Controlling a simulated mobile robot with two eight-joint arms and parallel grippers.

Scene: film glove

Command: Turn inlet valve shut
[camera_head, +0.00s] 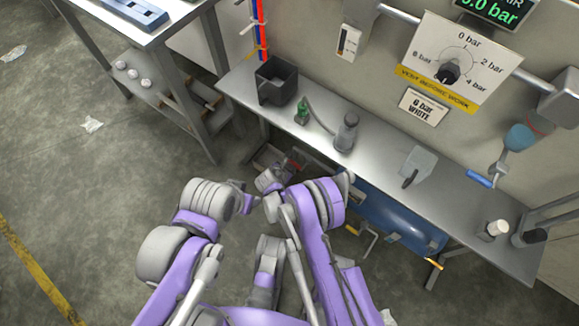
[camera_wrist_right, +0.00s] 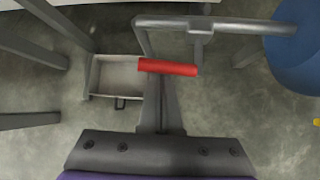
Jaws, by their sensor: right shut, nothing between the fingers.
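The valve's red lever handle (camera_wrist_right: 168,67) lies roughly level in the right wrist view, below a grey pipe (camera_wrist_right: 172,22). My right gripper (camera_wrist_right: 160,88) is shut and empty, and its fingertips reach up to the handle. The handle crosses in front of the tips; I cannot tell if they touch. In the head view a small red part of the handle (camera_head: 297,165) shows beneath the bench's front edge, close to my right gripper (camera_head: 288,172). The valve body cannot be made out.
A shallow open tray (camera_wrist_right: 118,75) lies on the floor left of the handle. A blue tank (camera_head: 385,212) is under the steel bench (camera_head: 385,160) at right. Open floor is at left.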

